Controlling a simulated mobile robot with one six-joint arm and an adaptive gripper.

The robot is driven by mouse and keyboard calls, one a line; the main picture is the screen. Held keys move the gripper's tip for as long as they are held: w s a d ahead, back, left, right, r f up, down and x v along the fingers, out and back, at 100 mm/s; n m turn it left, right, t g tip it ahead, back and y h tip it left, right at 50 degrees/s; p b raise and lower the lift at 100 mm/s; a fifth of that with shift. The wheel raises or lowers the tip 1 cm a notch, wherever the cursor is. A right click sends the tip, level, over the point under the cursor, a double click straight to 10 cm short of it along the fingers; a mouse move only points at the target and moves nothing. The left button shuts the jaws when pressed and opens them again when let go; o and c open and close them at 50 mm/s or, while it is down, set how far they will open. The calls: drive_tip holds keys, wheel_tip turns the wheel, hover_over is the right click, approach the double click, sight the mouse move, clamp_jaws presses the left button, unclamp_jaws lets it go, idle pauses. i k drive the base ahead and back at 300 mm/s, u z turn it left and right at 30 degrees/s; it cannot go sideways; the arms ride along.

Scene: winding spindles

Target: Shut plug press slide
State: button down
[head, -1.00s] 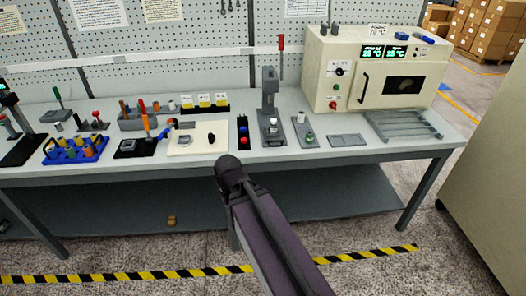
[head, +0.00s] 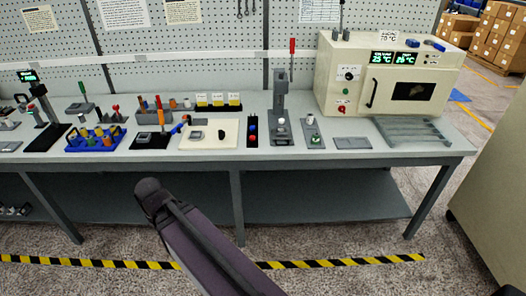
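A tall grey press (head: 281,98) stands upright on the bench, with a red-handled lever beside its top. A small pale piece sits at its base; I cannot tell whether its slide is open or shut. Next to it on the right is a grey plate (head: 313,143) bearing a white-topped upright piece and a green spot. My dark purple arm (head: 205,240) rises from the bottom of the head view, its rounded end in front of the bench and apart from the press. My gripper is not visible.
A control strip (head: 252,131) with red and blue buttons lies left of the press. A cream oven (head: 335,80) and a wire rack (head: 410,132) stand to the right. Left are a cream board (head: 228,143) and a blue rack (head: 78,146). Floor before the bench (head: 340,240) is clear.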

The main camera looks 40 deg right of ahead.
sight(277, 136)
drive_tip(key=u, duration=1.1)
drive_tip(key=k, duration=1.05)
drive_tip(key=u, duration=1.65)
drive_tip(key=k, duration=0.15)
drive_tip(key=z, duration=3.65)
